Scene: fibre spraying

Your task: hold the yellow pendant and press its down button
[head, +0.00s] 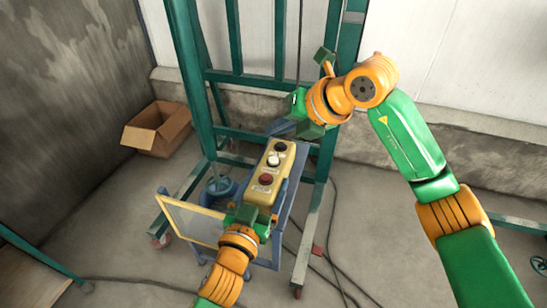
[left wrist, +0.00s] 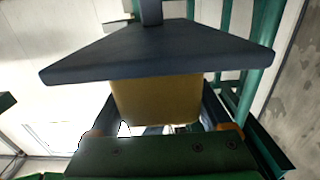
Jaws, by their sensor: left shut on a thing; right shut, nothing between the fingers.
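The yellow pendant (head: 269,169) is a long box in the middle of the head view, slanting up to the right. Its face has a dark button (head: 280,147) at the far end, a white button (head: 273,160) in the middle and a red button (head: 265,179) nearer me. My left gripper (head: 249,212) is shut on the pendant's near end; in the left wrist view the yellow body (left wrist: 155,100) shows beyond the green gripper. My right gripper (head: 297,113) is shut and empty, above and right of the pendant's far end, apart from the buttons.
A green metal frame (head: 191,75) on castors stands behind. A blue cart with a yellow-edged panel (head: 190,222) is below the pendant. An open cardboard box (head: 157,128) sits at the left wall. Cables (head: 335,250) lie on the floor at right.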

